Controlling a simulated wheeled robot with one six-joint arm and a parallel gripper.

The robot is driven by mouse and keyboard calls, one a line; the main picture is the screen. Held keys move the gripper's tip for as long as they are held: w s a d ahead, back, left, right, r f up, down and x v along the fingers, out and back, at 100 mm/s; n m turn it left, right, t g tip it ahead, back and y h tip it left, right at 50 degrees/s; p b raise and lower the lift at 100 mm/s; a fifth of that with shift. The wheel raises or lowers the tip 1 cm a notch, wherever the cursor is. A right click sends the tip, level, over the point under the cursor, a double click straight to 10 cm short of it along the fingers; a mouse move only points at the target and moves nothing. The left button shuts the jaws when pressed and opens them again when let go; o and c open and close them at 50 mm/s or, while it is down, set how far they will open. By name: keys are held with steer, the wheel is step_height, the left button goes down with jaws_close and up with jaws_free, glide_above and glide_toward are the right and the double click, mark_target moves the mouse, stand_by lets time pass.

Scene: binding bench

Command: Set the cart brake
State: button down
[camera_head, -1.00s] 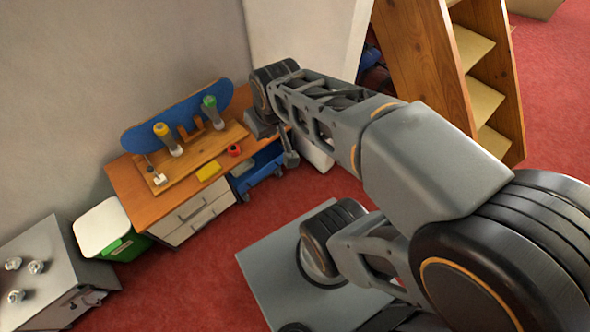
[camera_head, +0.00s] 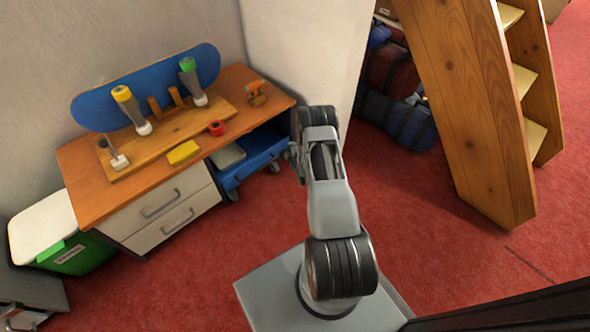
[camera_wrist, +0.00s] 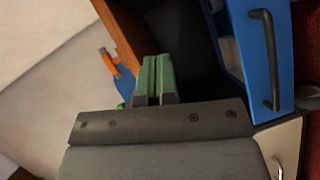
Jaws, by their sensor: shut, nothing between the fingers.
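The blue cart (camera_head: 262,150) stands under the right end of the wooden bench, with a grey item on it and small dark wheels on the red floor. In the wrist view the blue cart (camera_wrist: 250,55) is at the right, with a dark bar handle on its face. I cannot make out the brake in either view. My gripper (camera_head: 293,160) is in front of the bench's right end, beside the cart. In the wrist view my gripper (camera_wrist: 153,78) shows green fingers together, empty, pointing toward the dark space beside the cart.
Drawers (camera_head: 165,205) are left of the cart. A green bin (camera_head: 85,255) stands further left. Red floor is open between.

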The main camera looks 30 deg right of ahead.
steer(key=s+f+n+t+b, duration=0.1)
steer(key=s+f, duration=0.3)
steer(key=f, duration=0.4)
steer(key=s+f+n+t+h+b, duration=0.1)
steer(key=s+f+b, duration=0.2)
steer(key=f, duration=0.5)
steer(key=shift+s+b, duration=0.4)
steer(key=shift+s, duration=0.4)
steer(key=shift+w+a, duration=0.1)
